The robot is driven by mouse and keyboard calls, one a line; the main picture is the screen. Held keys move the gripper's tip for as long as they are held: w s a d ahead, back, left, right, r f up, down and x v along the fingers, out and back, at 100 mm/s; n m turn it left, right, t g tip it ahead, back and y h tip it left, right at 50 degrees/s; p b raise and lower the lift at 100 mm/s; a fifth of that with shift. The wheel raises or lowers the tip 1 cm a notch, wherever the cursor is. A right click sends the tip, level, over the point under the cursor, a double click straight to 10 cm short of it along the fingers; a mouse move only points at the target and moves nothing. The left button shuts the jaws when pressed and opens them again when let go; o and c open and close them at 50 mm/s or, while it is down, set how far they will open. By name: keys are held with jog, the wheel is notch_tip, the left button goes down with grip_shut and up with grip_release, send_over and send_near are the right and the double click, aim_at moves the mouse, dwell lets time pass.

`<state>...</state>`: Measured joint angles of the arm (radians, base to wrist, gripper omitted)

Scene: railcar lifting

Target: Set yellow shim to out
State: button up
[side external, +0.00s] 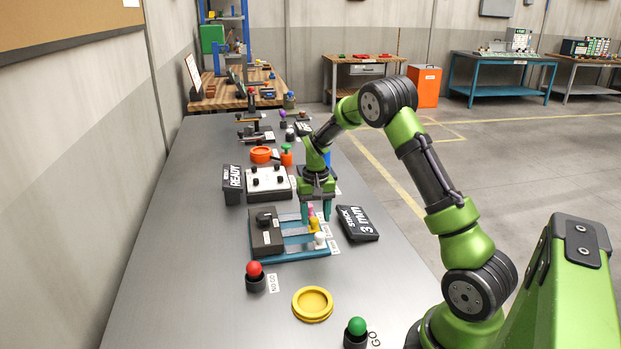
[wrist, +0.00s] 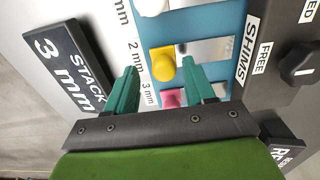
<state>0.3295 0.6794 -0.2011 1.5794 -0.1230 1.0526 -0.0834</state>
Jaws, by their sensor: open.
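The yellow shim's knob (wrist: 163,65) stands on a grey metal strip in the blue shim holder (side external: 290,258). A white knob (side external: 319,239) is on one side of it and a pink knob (wrist: 171,97) on the other. My gripper (side external: 318,216) is open and points down over the knobs. In the wrist view the yellow knob lies between the two teal fingertips, with a narrow gap on each side. I cannot tell how far the fingertips reach down beside it. A dark block (side external: 266,240) labelled SHIMS, with a black switch knob by the word FREE (wrist: 297,65), stands at the holder's inner end.
A black "STACK 3 mm" sign (side external: 357,223) lies right of the holder. A READY sign (side external: 232,184) and a white control box (side external: 267,181) stand behind it. A red-knobbed post (side external: 254,275), yellow dish (side external: 312,303) and green-knobbed post (side external: 356,331) are in front.

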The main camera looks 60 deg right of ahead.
aim_at(316, 218)
notch_tip(316, 218, up, 17)
jog(key=shift+f, duration=0.2)
dwell(0.3)
jog(key=s+a+r+n+t+y, duration=0.1)
jog(key=s+a+r+n+t, duration=0.1)
jog(key=s+a, duration=0.7)
jog(key=s+a+r+n+t+y, duration=0.1)
jog(key=s+a+r+n+t, duration=0.1)
jog(key=s+a+t, duration=0.3)
jog(key=s+a+n, duration=0.1)
jog(key=s+a, duration=0.3)
jog(key=a, duration=0.6)
jog(key=shift+s+a, duration=0.25)
jog(key=shift+a, duration=0.15)
jog(key=shift+o, duration=0.3)
